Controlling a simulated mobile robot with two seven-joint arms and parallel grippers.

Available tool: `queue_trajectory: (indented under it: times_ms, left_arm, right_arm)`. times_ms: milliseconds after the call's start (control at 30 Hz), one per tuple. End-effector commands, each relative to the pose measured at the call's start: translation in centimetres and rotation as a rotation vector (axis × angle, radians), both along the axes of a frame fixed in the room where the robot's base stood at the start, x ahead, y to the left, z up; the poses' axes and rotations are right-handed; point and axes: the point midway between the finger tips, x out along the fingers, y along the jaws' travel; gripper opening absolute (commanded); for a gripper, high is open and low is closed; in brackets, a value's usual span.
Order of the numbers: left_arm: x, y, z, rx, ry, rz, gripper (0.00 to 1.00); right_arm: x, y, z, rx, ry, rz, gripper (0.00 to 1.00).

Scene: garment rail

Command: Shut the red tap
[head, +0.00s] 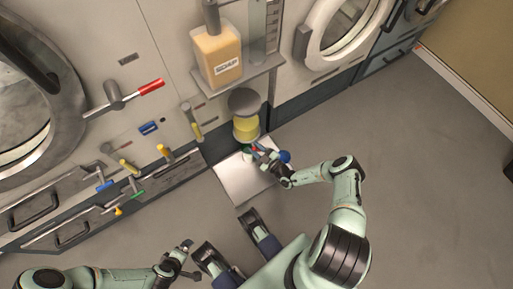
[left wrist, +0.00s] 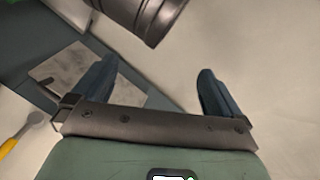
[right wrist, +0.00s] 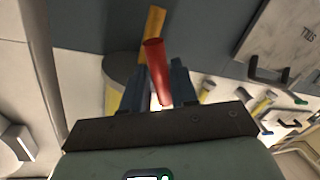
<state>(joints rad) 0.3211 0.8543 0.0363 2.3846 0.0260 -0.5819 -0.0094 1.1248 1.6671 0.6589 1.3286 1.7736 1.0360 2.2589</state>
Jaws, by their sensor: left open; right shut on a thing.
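A red handle (right wrist: 155,70) lies between the fingers of my right gripper (right wrist: 157,88) in the right wrist view. The fingers are shut on it, and its upper end sticks out beyond them. In the head view the right gripper (head: 266,156) is low in front of the machines, by the yellow container, and a little red (head: 254,148) shows at its tip. The handle's base is hidden. My left gripper (left wrist: 152,88) is open and empty in the left wrist view; in the head view it is at the bottom (head: 188,247).
A red-ended lever (head: 151,87) is on the left machine. Several coloured handles (head: 128,166) are below it. A soap container (head: 218,55) stands on a shelf. Open floor (head: 415,170) is at right.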

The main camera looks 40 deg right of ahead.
Motion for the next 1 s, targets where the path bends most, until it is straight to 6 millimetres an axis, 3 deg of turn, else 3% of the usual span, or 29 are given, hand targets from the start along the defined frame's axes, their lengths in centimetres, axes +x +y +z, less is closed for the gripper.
queue_trajectory:
  times_ms: [1000]
  left_arm:
    - [-5.7,-2.9,4.3,-0.074,0.15,-0.062,1.0]
  right_arm:
    - [0.0,0.2,-0.2,-0.913,0.101,-0.011,0.0]
